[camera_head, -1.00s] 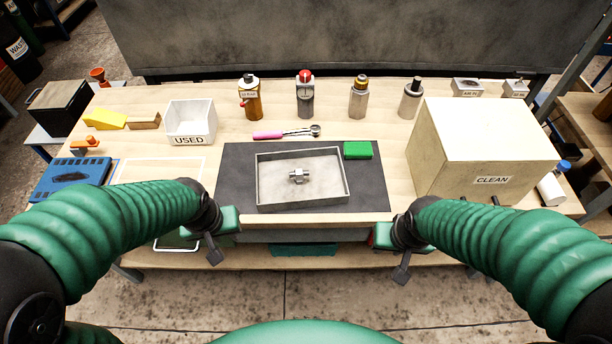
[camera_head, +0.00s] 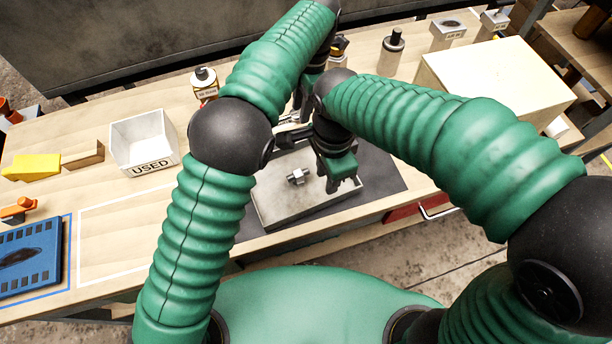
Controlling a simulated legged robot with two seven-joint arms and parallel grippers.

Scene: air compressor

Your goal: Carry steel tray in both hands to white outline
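The steel tray (camera_head: 275,213) is a shallow grey rectangular box on the dark mat (camera_head: 384,178). A small metal fitting (camera_head: 298,176) lies in it. The white outline (camera_head: 82,246) is on the bench to the left, empty. My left gripper (camera_head: 283,139) is near the tray's far edge, largely hidden behind my arms; its finger state and any contact are unclear. My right gripper (camera_head: 345,186) points down over the tray's right part. Its dark fingertips look apart with nothing between them. I cannot tell whether it touches the tray.
The white USED bin (camera_head: 143,143), yellow wedge (camera_head: 31,167) and blue tray (camera_head: 28,258) stand on the left. The big CLEAN box (camera_head: 495,75) is at the right. Bottles line the back. Bench is clear between mat and white outline.

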